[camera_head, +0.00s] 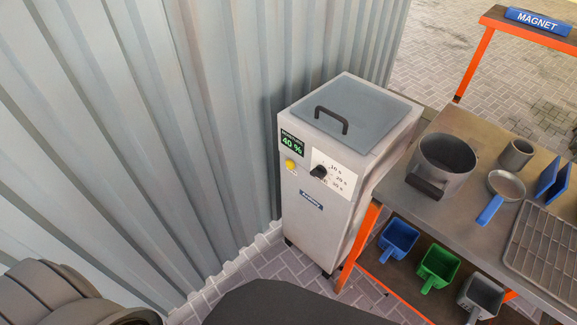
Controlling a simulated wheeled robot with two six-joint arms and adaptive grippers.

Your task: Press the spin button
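A grey-white box-shaped machine (325,228) stands upright on the floor near the middle of the view. A round yellow button (290,165) sits on its front panel, below a small dark display (291,143) with green "40 %". A blue label (311,200) is below. The grey lid (352,108) with a dark handle is down on top. No writing on the button is legible. Neither gripper is in view, and nothing touches the machine.
A corrugated metal wall (150,130) runs behind and left of the machine. Right of it, an orange-framed workbench (430,208) holds a pot (446,160), a cup, a blue-handled pan and a grey rack. Paved floor is in front.

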